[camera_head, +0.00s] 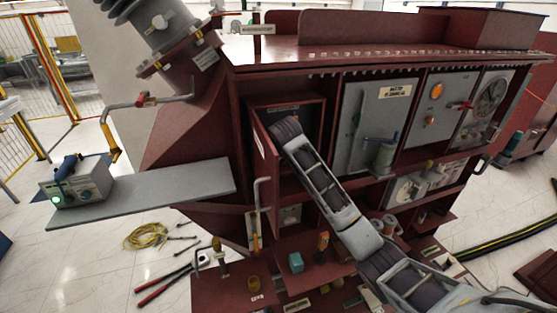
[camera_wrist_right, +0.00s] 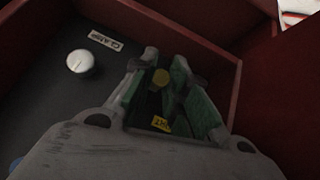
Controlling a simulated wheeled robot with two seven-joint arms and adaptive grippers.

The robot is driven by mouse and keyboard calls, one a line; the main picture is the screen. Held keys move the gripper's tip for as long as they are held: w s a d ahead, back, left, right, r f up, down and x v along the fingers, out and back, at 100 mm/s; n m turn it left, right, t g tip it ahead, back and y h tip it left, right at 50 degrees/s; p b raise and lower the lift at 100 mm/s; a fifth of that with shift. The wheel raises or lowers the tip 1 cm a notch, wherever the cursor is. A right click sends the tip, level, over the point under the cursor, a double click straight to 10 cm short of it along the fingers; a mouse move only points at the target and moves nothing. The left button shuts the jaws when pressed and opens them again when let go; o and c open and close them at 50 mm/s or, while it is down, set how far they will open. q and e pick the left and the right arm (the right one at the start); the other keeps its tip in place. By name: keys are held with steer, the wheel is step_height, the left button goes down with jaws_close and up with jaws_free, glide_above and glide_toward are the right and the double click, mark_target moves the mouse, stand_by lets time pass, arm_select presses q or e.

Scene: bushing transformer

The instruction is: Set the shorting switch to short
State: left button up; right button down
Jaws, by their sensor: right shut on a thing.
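The shorting switch appears to be inside the small red box with its door open (camera_head: 262,150) on the front of the transformer. A yellow label (camera_wrist_right: 160,124) lies below the handle. The switch's position cannot be read. In the head view my right arm reaches into the box and hides the handle. My left gripper is not in view.
A white knob (camera_wrist_right: 80,62) and a white label (camera_wrist_right: 105,40) sit on the dark panel beside the gripper. Red box walls close in around it. A grey cabinet door (camera_head: 378,125) is to the right. A grey shelf (camera_head: 150,195) with a test device juts out left.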

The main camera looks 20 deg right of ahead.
steer(key=shift+w+r+g, duration=0.2)
steer(key=shift+r+g, duration=0.25)
steer(key=shift+g, duration=0.5)
steer(key=shift+w+r+g, duration=0.2)
steer(key=shift+r+g, duration=0.2)
steer(key=shift+g, duration=0.55)
steer(key=shift+w+r+g, duration=0.1)
steer(key=shift+g, duration=0.2)
